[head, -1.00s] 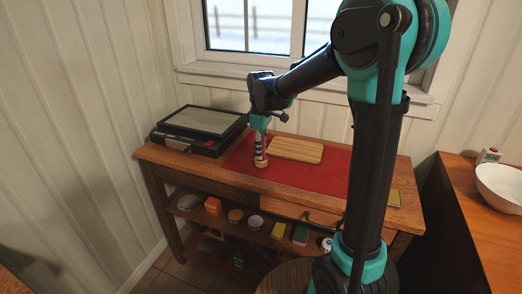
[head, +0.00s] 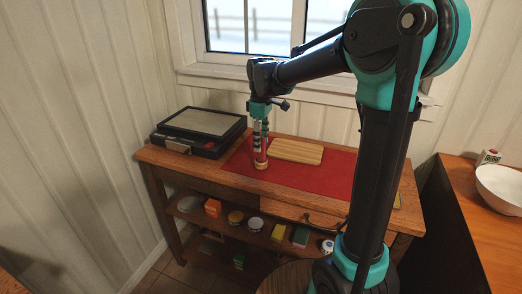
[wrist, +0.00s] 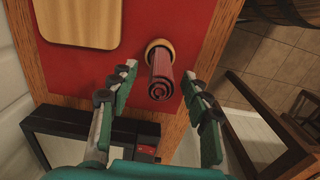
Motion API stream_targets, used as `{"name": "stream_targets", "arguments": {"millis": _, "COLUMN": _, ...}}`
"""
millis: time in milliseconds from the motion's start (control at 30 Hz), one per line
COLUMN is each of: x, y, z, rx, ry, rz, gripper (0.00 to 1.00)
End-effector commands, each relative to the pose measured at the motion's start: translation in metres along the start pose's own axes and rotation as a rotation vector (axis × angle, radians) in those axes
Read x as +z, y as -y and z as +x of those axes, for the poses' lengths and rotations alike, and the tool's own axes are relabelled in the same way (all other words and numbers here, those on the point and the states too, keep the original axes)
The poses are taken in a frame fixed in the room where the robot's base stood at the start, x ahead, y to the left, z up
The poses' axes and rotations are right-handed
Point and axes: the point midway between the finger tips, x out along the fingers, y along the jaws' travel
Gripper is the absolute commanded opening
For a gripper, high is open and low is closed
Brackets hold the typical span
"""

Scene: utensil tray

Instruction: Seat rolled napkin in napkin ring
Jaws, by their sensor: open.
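The rolled napkin (wrist: 160,86) is a dark red roll with a spiral end, standing roughly upright in the tan napkin ring (wrist: 153,45) in the wrist view. The ring (head: 261,166) rests on the red mat (head: 290,174) in the head view and encircles the napkin's lower end. My gripper (wrist: 161,70) is open, with one finger on each side of the napkin and visible gaps between. In the head view my gripper (head: 260,138) is above the ring, its fingers partly hiding the napkin. How deep the napkin sits is hidden.
A wooden board (head: 296,151) lies on the mat beside the ring. A black-framed tray (head: 203,122) stands at the table's left end. Several small items sit on the shelf below. A white bowl (head: 502,185) stands on the counter at right. The mat's front is clear.

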Motion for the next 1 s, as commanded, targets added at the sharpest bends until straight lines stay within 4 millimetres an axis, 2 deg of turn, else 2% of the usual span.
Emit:
{"name": "stream_targets", "arguments": {"millis": 33, "x": 0.0, "y": 0.0, "z": -0.011, "rx": 0.0, "ry": 0.0, "rz": 0.0, "gripper": 0.48}}
{"name": "stream_targets", "arguments": {"millis": 200, "x": 0.0, "y": 0.0, "z": -0.044, "rx": 0.0, "ry": 0.0, "rz": 0.0, "gripper": 0.48}}
{"name": "stream_targets", "arguments": {"millis": 400, "x": 0.0, "y": 0.0, "z": -0.067, "rx": 0.0, "ry": 0.0, "rz": 0.0, "gripper": 0.48}}
{"name": "stream_targets", "arguments": {"millis": 567, "x": 0.0, "y": 0.0, "z": -0.073, "rx": 0.0, "ry": 0.0, "rz": 0.0, "gripper": 0.48}}
{"name": "stream_targets", "arguments": {"millis": 1000, "x": 0.0, "y": 0.0, "z": -0.073, "rx": 0.0, "ry": 0.0, "rz": 0.0, "gripper": 0.48}}
